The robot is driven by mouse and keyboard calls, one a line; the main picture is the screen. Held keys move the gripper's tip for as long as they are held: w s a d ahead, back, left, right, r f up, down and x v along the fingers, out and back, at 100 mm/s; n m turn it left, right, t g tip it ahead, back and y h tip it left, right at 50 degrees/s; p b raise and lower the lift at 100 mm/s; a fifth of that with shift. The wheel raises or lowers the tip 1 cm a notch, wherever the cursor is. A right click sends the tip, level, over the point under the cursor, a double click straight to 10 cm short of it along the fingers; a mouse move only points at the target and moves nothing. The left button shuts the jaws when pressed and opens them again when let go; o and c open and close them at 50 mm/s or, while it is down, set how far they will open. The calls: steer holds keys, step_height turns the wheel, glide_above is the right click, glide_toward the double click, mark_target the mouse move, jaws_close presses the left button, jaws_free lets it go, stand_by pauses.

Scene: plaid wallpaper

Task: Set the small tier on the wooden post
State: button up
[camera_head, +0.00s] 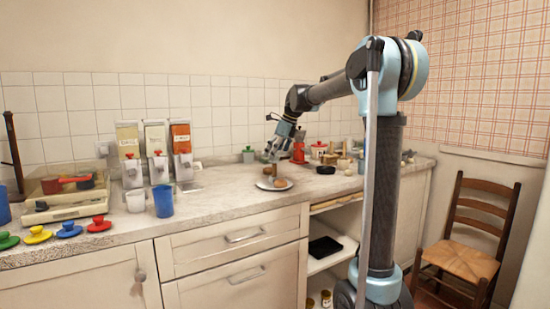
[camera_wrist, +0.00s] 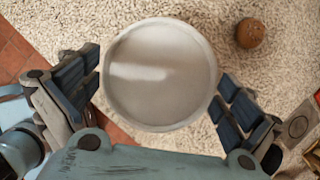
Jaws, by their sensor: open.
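A round pale disc with a raised rim (camera_wrist: 160,75) fills the middle of the wrist view, between the spread fingers of my gripper (camera_wrist: 159,92). Its top looks bare, and I cannot tell whether it is the small tier. In the head view my gripper (camera_head: 276,147) points down, open, above a pale round plate (camera_head: 262,186) near the counter's front. A small brown upright shape (camera_head: 273,170), perhaps the wooden post, shows under the gripper. A brown round thing (camera_head: 281,183) appears on or beside the plate. The wrist view shows a brown speckled ball (camera_wrist: 250,33), apart from the disc.
Several lidded jars and small items crowd the counter to the right, including a red one (camera_head: 298,153). A blue cup (camera_head: 163,201), dispensers (camera_head: 156,150) and coloured lids (camera_head: 99,224) stand left. The counter (camera_head: 220,192) between is clear.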

steer(key=shift+r, duration=0.15)
steer(key=v, duration=1.1)
steer(key=shift+r, duration=0.3)
steer(key=shift+s+d, duration=0.1)
steer(key=shift+d, duration=0.1)
